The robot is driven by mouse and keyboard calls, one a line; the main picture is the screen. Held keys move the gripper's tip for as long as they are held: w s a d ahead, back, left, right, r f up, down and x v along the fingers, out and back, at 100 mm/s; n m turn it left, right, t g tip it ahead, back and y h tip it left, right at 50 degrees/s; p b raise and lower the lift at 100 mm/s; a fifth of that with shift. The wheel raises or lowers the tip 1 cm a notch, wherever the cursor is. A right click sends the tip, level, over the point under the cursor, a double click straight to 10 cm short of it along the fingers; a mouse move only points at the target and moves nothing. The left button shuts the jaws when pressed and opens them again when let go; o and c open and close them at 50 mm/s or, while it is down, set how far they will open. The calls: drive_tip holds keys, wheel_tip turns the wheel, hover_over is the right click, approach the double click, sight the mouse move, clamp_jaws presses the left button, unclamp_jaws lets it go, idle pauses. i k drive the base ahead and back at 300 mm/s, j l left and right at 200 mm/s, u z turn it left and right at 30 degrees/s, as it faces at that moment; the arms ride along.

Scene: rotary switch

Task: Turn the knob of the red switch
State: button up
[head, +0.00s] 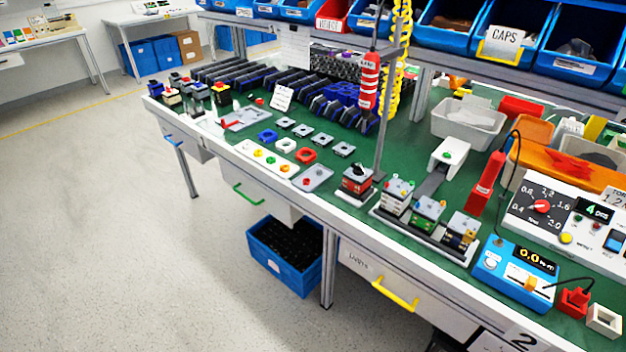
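A small switch with a red body (356,184) stands upright on a light base plate near the front edge of the green workbench. The knob's exact angle is too small to tell. It is the most likely red switch, though other red parts are in view. My gripper is not in view, and nothing of mine touches the switch.
A grey upright post (386,120) rises just behind the switch. A rail of several switch blocks (428,208) lies to its right, then a blue meter (512,272). Small parts (306,155) lie to its left. The floor (130,230) in front is clear.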

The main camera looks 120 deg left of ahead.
sight(357, 171)
drive_tip(key=u, duration=3.6)
drive_tip(key=i+j+z, duration=0.3)
drive_tip(key=j, duration=0.3)
drive_tip(key=i+j+z, duration=0.35)
drive_tip(key=j, duration=0.3)
drive_tip(key=i+j+z, duration=0.15)
drive_tip(key=j, duration=0.25)
drive_tip(key=i+j+z, duration=0.15)
drive_tip(key=j, duration=0.2)
drive_tip(key=j+z, duration=0.15)
drive_tip(key=j, duration=0.25)
drive_tip(key=k+j, duration=0.1)
drive_tip(key=j, duration=0.85)
drive_tip(key=i+z, duration=0.05)
